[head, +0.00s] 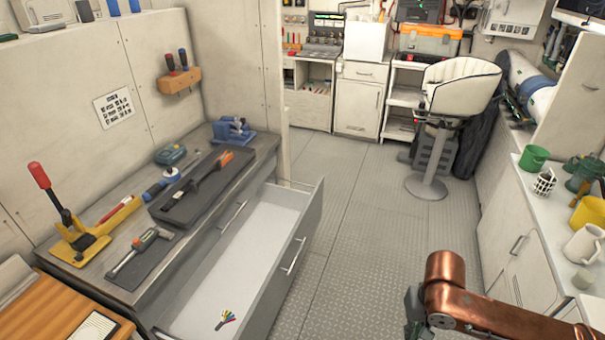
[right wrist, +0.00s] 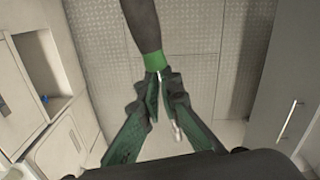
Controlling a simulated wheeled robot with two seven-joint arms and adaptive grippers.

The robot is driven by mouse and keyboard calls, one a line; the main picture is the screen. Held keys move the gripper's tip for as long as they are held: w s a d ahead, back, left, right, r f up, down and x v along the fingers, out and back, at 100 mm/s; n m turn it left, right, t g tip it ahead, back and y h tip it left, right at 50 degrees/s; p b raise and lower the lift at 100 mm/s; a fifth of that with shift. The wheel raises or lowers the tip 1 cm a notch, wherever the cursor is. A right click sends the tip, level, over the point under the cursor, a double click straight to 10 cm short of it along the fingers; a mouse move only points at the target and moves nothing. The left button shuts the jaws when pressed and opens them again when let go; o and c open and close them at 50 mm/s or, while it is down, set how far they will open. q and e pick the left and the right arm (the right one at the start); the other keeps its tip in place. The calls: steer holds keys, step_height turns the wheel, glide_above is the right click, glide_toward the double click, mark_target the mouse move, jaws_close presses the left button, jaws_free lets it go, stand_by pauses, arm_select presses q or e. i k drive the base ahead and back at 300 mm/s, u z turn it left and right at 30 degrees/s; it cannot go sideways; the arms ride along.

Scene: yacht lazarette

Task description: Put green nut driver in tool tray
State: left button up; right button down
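My right gripper (right wrist: 163,82) is shut on the green nut driver (right wrist: 153,62) in the right wrist view. The driver has a dark handle, a green band and a thin metal shaft that shows between the fingertips. In the head view my right gripper (head: 413,315) is at the bottom, above the floor, mostly hidden by my copper-coloured arm; the driver cannot be made out there. A shallow dark tray (head: 216,189), which looks like the tool tray, lies on the workbench at left with a long black and orange tool in it. My left gripper is not in view.
An open drawer (head: 262,222) juts out below the workbench, with a small multicoloured bundle (head: 226,319) inside. A white chair (head: 456,92) stands behind; the middle floor is clear.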

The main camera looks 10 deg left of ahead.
mark_target(218, 184)
steer(key=z, duration=0.9)
steer(key=i, duration=1.45)
steer(key=u, duration=2.75)
